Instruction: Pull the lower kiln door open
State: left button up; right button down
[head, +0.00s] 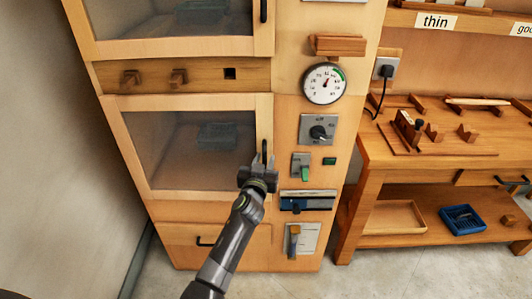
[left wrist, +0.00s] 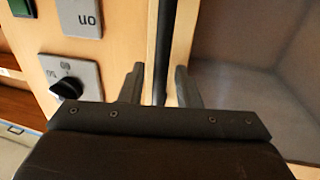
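The lower kiln door (head: 145,150) is a wooden frame around a dark glass window, and it looks closed. Its black upright handle (head: 264,148) is at the door's right edge. My left gripper (head: 261,163) is at the lower part of this handle. In the left wrist view the handle (left wrist: 165,40) stands between the two fingers of my left gripper (left wrist: 160,82). The fingers are apart, with a visible gap on the left side of the bar; contact on the right side is hard to tell. My right gripper is in neither view.
Right of the door is a control panel with a dial (head: 321,132), a green switch (head: 304,169) and a gauge (head: 324,84). A drawer (head: 185,237) is below the door. A wooden workbench (head: 430,152) stands at the right. Grey floor (head: 420,275) is clear in front.

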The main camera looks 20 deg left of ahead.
pick_arm(q)
jog(key=shift+w, duration=0.15)
jog(key=shift+r, duration=0.1)
grip_shut()
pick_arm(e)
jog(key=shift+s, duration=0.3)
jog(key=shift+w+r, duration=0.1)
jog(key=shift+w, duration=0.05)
